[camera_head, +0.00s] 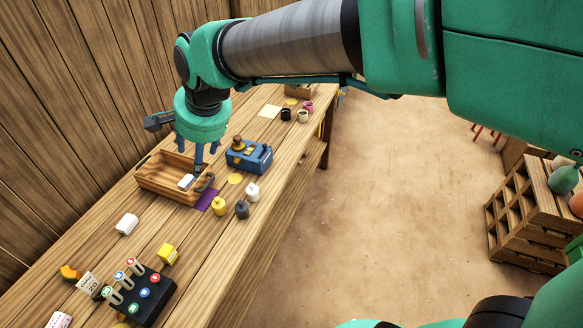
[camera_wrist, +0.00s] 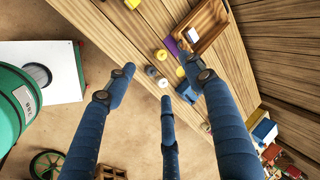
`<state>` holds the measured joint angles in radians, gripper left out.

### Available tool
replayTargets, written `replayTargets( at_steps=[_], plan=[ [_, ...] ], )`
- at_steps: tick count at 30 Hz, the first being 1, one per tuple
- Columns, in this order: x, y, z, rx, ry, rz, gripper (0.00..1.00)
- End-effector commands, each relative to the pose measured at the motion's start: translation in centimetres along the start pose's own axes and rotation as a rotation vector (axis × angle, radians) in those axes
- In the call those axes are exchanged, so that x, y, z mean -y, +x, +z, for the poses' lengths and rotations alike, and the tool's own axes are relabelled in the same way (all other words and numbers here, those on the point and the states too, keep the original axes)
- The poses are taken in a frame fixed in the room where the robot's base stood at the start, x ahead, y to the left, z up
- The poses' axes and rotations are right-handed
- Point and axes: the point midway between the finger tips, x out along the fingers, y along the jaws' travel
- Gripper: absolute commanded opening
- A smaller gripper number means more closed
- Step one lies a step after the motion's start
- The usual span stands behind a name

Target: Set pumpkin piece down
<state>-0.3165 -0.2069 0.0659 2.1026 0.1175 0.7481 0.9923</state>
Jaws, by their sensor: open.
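A small orange wedge (camera_head: 70,272), which looks like the pumpkin piece, lies on the wooden table at the near left, beside a small card marked 20. It is well apart from my gripper. My gripper (camera_head: 198,160) is over the wooden tray (camera_head: 150,188) farther along the table. In the wrist view my gripper (camera_wrist: 160,80) has its blue fingers spread wide, with nothing held between them. I cannot make out the orange wedge in the wrist view. The tray (camera_wrist: 212,38) holds a white block (camera_head: 186,181).
A blue device (camera_head: 256,160) stands right of the tray. Yellow (camera_head: 218,206), grey (camera_head: 242,209) and white (camera_head: 252,192) small pieces stand near a purple mat (camera_head: 208,198). A black rack (camera_head: 150,305) with coloured buttons is at the front.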

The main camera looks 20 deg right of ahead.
Motion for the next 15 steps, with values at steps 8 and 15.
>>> replayTargets(
  at_steps=[8, 15],
  plan=[
    [-8.6, -5.7, -1.0, -0.068, -0.244, 0.019, 0.53],
    [-15.9, -9.2, -0.4, -0.12, -0.457, 0.059, 0.53]
  ],
)
